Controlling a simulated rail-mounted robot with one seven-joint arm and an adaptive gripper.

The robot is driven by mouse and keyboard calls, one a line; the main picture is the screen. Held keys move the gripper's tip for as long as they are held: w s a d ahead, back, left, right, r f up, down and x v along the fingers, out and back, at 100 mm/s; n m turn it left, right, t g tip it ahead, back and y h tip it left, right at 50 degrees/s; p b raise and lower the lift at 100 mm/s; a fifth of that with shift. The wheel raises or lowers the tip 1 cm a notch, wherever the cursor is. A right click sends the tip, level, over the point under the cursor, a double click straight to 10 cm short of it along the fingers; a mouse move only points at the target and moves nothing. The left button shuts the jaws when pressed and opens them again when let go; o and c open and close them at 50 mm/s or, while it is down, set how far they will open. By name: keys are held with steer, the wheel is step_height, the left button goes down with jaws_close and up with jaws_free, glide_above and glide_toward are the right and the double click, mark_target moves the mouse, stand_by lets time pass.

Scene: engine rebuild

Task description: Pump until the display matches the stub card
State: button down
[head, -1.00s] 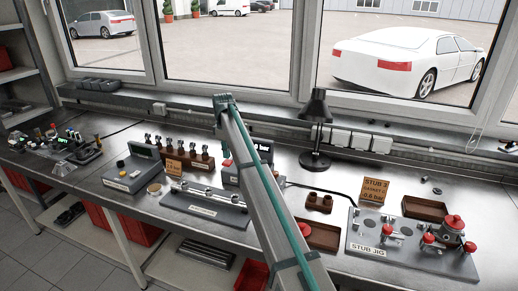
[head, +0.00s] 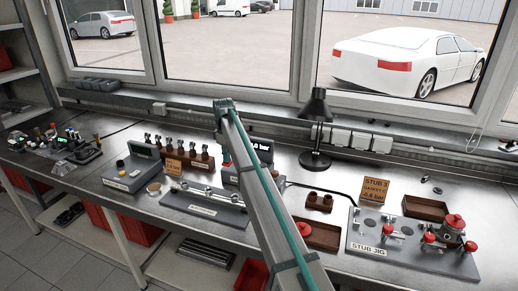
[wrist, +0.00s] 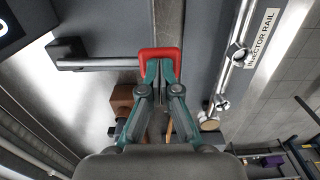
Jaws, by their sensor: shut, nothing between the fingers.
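The stub card (head: 375,191) stands at the right of the bench and reads "STUB 3", "GASKET" and what looks like "-0.6 bar". The dark pump display (head: 263,147) is partly hidden behind my arm; its visible end seems to read "0 bar". In the head view my arm hides most of the gripper and pump.
The stub jig (head: 368,240) with red knobs stands at right. A small brown tray (head: 318,235) lies right of my arm.

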steer(key=shift+f+b, duration=0.3)
steer(key=shift+f, duration=0.95)
steer(key=shift+r+p, duration=1.15)
steer(key=shift+r, duration=1.25)
